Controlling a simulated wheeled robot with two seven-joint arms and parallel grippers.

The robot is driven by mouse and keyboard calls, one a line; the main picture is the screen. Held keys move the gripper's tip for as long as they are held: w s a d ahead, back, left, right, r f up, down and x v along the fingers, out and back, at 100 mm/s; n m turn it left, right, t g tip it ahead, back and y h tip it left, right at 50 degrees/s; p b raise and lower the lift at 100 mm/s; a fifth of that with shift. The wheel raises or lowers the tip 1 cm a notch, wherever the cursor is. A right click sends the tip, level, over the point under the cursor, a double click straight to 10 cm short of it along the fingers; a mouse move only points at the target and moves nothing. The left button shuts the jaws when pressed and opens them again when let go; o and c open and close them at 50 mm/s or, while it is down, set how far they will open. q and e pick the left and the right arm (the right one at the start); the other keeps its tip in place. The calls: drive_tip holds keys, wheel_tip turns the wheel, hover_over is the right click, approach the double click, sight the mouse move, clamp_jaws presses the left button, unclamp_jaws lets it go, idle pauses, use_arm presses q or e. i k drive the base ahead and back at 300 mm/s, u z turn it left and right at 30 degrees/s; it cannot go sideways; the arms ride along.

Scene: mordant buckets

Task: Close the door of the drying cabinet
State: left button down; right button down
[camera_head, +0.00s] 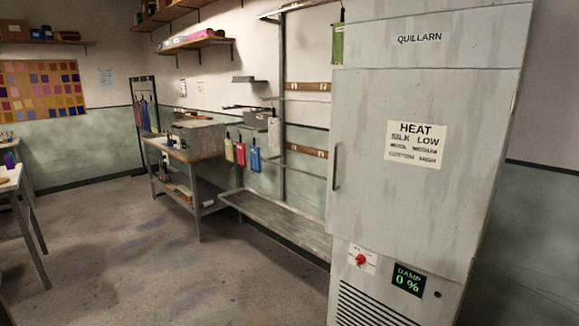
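The drying cabinet (372,28) is a tall grey metal unit labelled QUILLARN at the right of the head view. Its grey door (365,120) lies across the front and looks flush with the frame; I cannot tell whether a small gap or the latch is open. A dark upright handle (336,166) is at the door's left edge. A HEAT label (417,146) is on the door. Neither of my grippers is in view.
A long low metal tray (275,222) runs along the wall left of the cabinet, below racks with hanging coloured tags. A workbench (205,157) stands beyond it. Another table (10,180) is at the far left. The floor (160,260) between is clear.

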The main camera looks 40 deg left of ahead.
sight(415, 154)
drive_tip(key=u, duration=0.3)
drive_tip(key=k, duration=0.4)
drive_tip(key=u, duration=0.8)
drive_tip(key=i, duration=0.9)
drive_tip(key=z, duration=0.65)
drive_tip(key=i, duration=0.55)
drive_tip(key=z, duration=0.5)
